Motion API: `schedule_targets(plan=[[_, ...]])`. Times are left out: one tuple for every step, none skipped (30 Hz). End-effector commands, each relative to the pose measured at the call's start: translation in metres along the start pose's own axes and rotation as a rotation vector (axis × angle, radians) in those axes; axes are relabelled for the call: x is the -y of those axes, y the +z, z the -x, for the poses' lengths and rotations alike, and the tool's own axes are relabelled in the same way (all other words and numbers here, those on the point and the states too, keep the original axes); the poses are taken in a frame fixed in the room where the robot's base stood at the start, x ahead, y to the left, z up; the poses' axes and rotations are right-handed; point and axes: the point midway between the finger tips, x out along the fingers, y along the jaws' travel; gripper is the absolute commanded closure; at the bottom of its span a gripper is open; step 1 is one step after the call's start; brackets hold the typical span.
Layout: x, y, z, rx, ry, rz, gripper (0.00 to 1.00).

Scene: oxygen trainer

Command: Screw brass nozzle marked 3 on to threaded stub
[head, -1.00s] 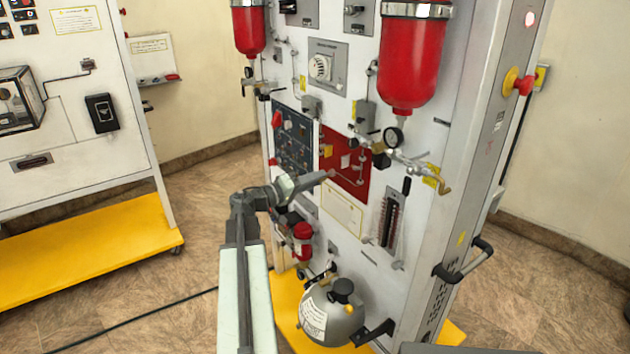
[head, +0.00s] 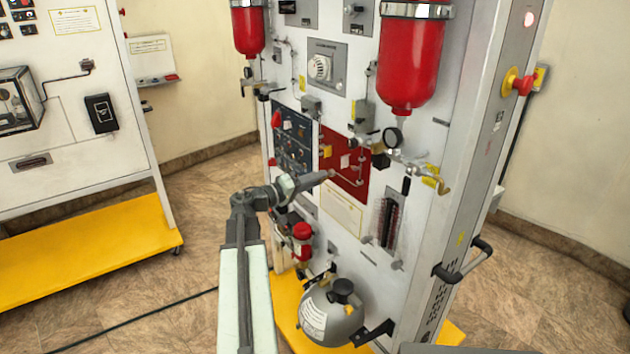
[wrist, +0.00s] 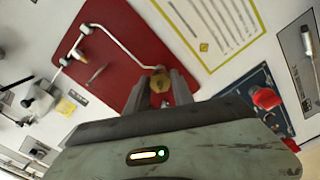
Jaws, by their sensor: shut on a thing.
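In the wrist view my gripper (wrist: 160,88) is shut on a small brass nozzle (wrist: 160,82), which shows between the fingertips. The nozzle lies over the edge of the red panel, at the end of a thin white pipe (wrist: 118,42). In the head view my gripper (head: 328,174) points at the red panel (head: 352,190) on the trainer's front. The nozzle cannot be made out there. The threaded stub is not clearly visible; the fingers and nozzle cover the pipe's end. I cannot read a number on the nozzle or tell whether it touches the stub.
A brass valve with a gauge (head: 393,138) juts out right of the red panel. A red bowl (head: 410,65) hangs above it. A dark panel with knobs (head: 292,140) is to the left. Open floor lies left of the trainer.

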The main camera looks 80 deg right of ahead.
Motion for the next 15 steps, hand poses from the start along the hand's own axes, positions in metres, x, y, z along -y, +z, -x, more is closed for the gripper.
schedule_targets(plan=[[0.0,-0.0001,-0.0013,0.0,0.0,0.0,1.0],[0.0,-0.0001,-0.0019,0.0,0.0,0.0,1.0],[0.0,0.0,-0.0028,0.0,0.0,0.0,1.0],[-0.0001,0.0,-0.0034,0.0,0.0,0.0,1.0],[-0.0001,0.0,-0.004,0.001,0.0,0.0,1.0],[-0.0001,0.0,-0.0049,0.001,0.001,0.0,1.0],[-0.0001,0.0,-0.0055,0.001,0.001,0.0,1.0],[-0.0001,0.0001,-0.0061,0.001,0.001,0.0,1.0],[-0.0001,0.0001,-0.0069,0.001,0.001,0.0,1.0],[-0.0001,0.0001,-0.0075,0.001,0.001,0.0,1.0],[-0.0002,0.0001,-0.0082,0.001,0.001,0.0,1.0],[-0.0001,0.0002,-0.0089,0.001,0.001,0.0,1.0],[-0.0001,0.0002,-0.0096,0.001,0.001,0.0,1.0],[-0.0001,0.0001,-0.0102,0.001,0.001,0.0,1.0],[-0.0001,0.0001,-0.0109,0.001,0.001,0.0,1.0]])
